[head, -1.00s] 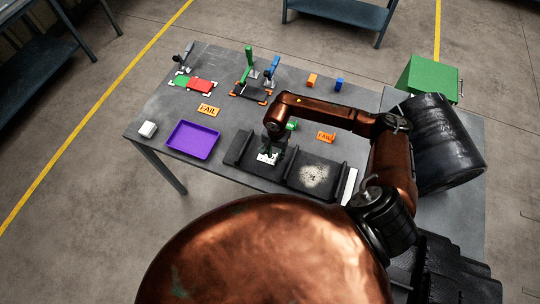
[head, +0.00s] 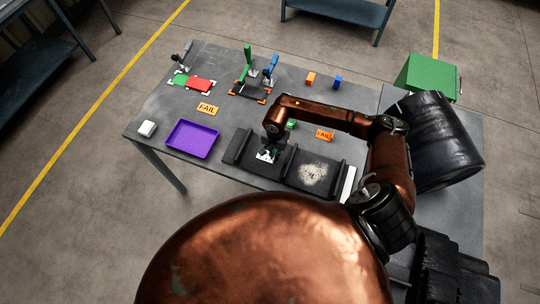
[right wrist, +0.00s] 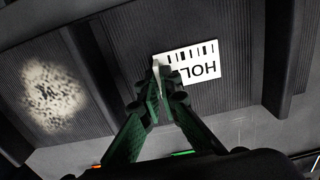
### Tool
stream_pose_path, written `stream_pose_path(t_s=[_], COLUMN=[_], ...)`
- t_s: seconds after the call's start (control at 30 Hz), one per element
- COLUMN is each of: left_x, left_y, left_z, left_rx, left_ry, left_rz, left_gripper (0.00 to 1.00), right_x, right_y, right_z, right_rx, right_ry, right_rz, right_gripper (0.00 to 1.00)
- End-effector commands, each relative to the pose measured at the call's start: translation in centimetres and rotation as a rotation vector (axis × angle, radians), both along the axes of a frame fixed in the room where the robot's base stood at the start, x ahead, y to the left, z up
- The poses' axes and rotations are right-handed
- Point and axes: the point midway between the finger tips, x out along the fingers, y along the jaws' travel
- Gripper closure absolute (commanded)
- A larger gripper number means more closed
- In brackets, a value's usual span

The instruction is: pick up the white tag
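The white tag (right wrist: 200,62) with black bars and the letters "HOL" lies over the dark ribbed belt in the right wrist view; part of its lettering is hidden. In the head view the tag (head: 266,157) shows below my right gripper (head: 270,148). In the right wrist view the fingers of my right gripper (right wrist: 160,82) come together on a pale upright piece at the tag's edge, so it looks shut on the tag. I cannot tell whether the tag is clear of the belt. My left gripper is not in view.
The belt (head: 290,170) has raised dark bars and a pale speckled patch (head: 313,174). A purple tray (head: 192,139), a white block (head: 147,129) and orange FAIL labels (head: 207,109) lie nearby. Coloured fixtures (head: 250,75) stand at the back. A black roller (head: 435,132) is at right.

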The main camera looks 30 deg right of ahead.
Motion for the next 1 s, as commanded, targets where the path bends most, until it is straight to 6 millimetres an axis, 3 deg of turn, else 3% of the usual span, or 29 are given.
stream_pose_path(t_s=[0.27,0.47,0.77,1.0], left_x=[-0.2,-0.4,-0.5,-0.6], left_y=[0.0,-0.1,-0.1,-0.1], left_z=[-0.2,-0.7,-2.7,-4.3], left_rx=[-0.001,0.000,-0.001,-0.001], left_ry=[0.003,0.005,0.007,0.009], left_rz=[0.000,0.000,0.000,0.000], left_gripper=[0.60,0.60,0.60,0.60], right_x=[0.1,0.2,-3.0,-6.4], right_y=[0.0,-0.1,4.3,8.7], right_z=[0.5,2.8,9.1,11.4], right_rx=[-0.001,-0.002,0.000,0.001], right_ry=[-0.002,-0.004,-0.006,-0.003], right_rz=[0.000,0.001,0.009,0.006], right_gripper=[1.00,1.00,1.00,1.00])
